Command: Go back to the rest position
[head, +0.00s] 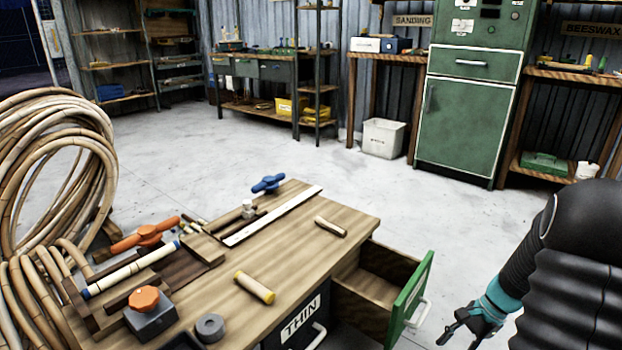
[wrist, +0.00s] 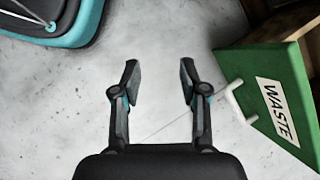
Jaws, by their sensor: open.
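My gripper (head: 462,325) hangs at the lower right in the head view, just right of the open green drawer. In the wrist view my gripper (wrist: 158,85) has its two fingers spread, with only bare floor between them. The green drawer front (head: 412,298) is pulled out from the workbench (head: 300,245). In the wrist view the drawer front (wrist: 270,85) carries a "WASTE" label, and its white handle (wrist: 234,100) is beside the right finger, apart from it as far as I can tell.
On the bench lie a yellow-ended piece (head: 254,287), a short rattan piece (head: 330,227), a white ruler (head: 272,215), and orange (head: 146,234) and blue (head: 268,184) clamp handles. Rattan coils (head: 50,150) stand at left. A green cabinet (head: 465,110) stands behind. The floor (head: 440,215) between is clear.

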